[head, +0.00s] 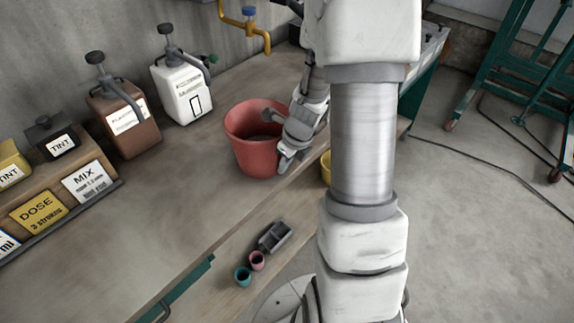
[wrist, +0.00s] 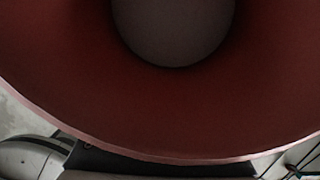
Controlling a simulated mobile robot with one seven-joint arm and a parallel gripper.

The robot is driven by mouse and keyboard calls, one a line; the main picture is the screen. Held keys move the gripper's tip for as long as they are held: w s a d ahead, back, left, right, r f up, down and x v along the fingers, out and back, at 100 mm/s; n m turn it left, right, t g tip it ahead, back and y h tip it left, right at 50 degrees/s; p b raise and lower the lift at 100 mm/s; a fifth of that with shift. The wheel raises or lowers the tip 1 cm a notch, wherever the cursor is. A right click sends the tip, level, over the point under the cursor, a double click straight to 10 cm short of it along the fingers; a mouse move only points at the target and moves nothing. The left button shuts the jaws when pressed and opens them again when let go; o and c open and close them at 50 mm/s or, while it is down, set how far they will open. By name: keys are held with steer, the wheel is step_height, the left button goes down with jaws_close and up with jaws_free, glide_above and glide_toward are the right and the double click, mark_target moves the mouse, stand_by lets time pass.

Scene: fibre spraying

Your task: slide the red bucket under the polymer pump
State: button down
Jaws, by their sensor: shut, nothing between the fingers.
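The red bucket (head: 252,145) stands upright on the bench, near its front edge and to the right of the pump jugs. In the wrist view its red inner wall (wrist: 150,110) and grey bottom fill most of the picture. A white jug with a dark pump head (head: 182,92) and a brown jug with a pump (head: 125,122) stand by the wall; their small labels are hard to read. The bucket is apart from both. My gripper (head: 285,166) is shut and empty at the bucket's right side; whether it touches the wall I cannot tell.
Tint bottles (head: 52,138) and DOSE and MIX cards (head: 40,211) sit at the left. A yellow tap (head: 252,30) hangs behind the bucket. Small cups (head: 243,276) and a dark tray (head: 275,236) lie on a lower shelf. The bench between bucket and jugs is clear.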

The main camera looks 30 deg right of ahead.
mark_target(239, 131)
steer(key=w+a+p, duration=0.2)
steer(key=w+p, duration=0.1)
steer(key=w, duration=0.2)
steer(key=w+a+p, duration=0.2)
steer(key=w+p, duration=0.1)
steer(key=w, duration=0.2)
steer(key=w+a+p, duration=0.2)
steer(key=w+p, duration=0.1)
steer(key=w, duration=0.2)
steer(key=shift+w+a, duration=0.3)
steer(key=shift+a, duration=0.05)
steer(key=shift+s+d, duration=0.1)
steer(key=shift+s+d+b, duration=0.2)
steer(key=shift+s+d, duration=0.15)
steer(key=shift+s, duration=0.45)
steer(key=shift+s+d+b, duration=0.2)
steer(key=shift+s+d, duration=0.15)
steer(key=shift+s, duration=0.45)
steer(key=v, duration=1)
steer(key=shift+p, duration=0.3)
